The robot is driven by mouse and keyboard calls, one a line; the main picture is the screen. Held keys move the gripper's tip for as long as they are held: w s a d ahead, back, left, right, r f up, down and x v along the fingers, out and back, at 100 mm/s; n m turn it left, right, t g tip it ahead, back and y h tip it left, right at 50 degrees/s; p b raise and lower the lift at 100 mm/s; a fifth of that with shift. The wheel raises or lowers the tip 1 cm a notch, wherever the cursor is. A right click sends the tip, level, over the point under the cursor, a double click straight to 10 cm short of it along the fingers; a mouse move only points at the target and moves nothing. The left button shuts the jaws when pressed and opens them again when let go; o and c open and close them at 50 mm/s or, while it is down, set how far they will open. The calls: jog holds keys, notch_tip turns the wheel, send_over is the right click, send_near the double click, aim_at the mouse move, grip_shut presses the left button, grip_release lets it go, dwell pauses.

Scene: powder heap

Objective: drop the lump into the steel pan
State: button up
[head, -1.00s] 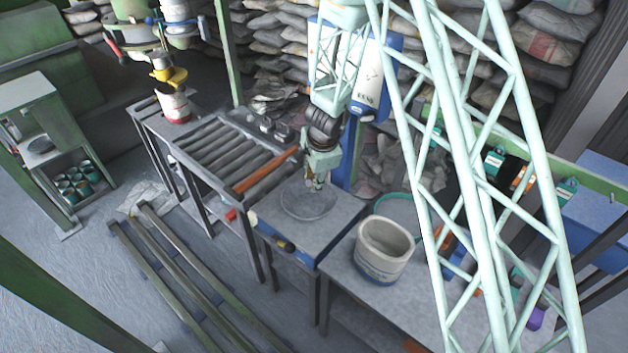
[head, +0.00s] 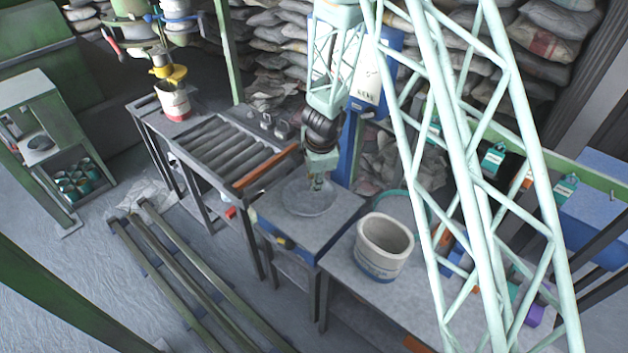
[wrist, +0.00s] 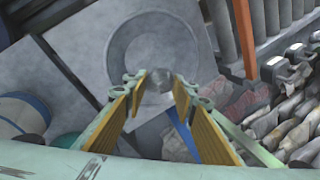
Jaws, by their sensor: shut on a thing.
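The steel pan (head: 300,206) is a shallow round grey dish on a grey-topped stand. In the wrist view the pan (wrist: 197,58) lies beyond my fingertips. My gripper (wrist: 158,84) has two yellow-padded fingers closed on a small grey lump (wrist: 159,80). The lump shows at the fingertips, over the near part of the pan in that view. In the head view my gripper (head: 317,184) points down over the pan's upper right part. The lump is too small to make out there, and the exact height above the pan cannot be told.
A white bucket (head: 384,250) stands on the bench to the right. A roller conveyor (head: 222,150) with an orange bar (head: 266,167) adjoins the stand at the left. A blue column (head: 350,150) rises just behind. Stacked sacks fill the back.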

jog(key=shift+f+b, duration=2.5)
jog(key=shift+f, duration=0.15)
jog(key=o, duration=0.9)
jog(key=shift+o, duration=0.2)
jog(key=shift+r, duration=0.2)
